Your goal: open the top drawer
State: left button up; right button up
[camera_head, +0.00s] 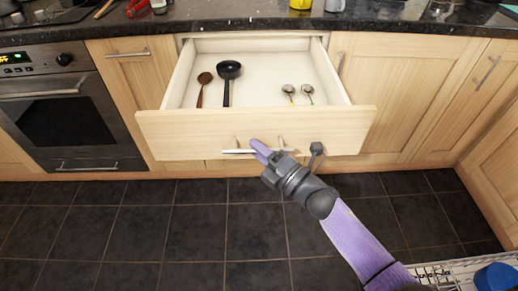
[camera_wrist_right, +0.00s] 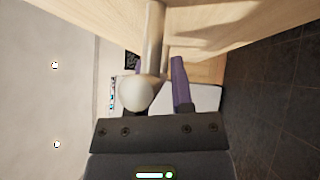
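The top drawer (camera_head: 180,134) is pulled well out of the cabinet, and its inside shows. Its bar handle (camera_head: 232,151) is on the front panel; in the right wrist view the handle (camera_wrist_right: 155,40) shows large and close to the camera. My right gripper (camera_head: 263,149) is at the handle, in front of the drawer front. Its purple fingers stand apart with a gap between them; the handle partly hides one finger in the wrist view. I cannot tell whether a finger touches the handle. My left gripper is not in view.
The drawer holds a brown spoon (camera_head: 203,85), a black ladle (camera_head: 229,72) and two small spoons (camera_head: 297,91). An oven (camera_head: 70,110) is at left. Dark counter (camera_head: 230,17) runs above. A white rack (camera_head: 450,272) with a blue item stands at lower right. The tiled floor is clear.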

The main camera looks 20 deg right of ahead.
jog(key=shift+o, duration=1.2)
jog(key=p+v, duration=0.1)
jog(key=v, duration=0.9)
jog(key=shift+p, duration=0.4)
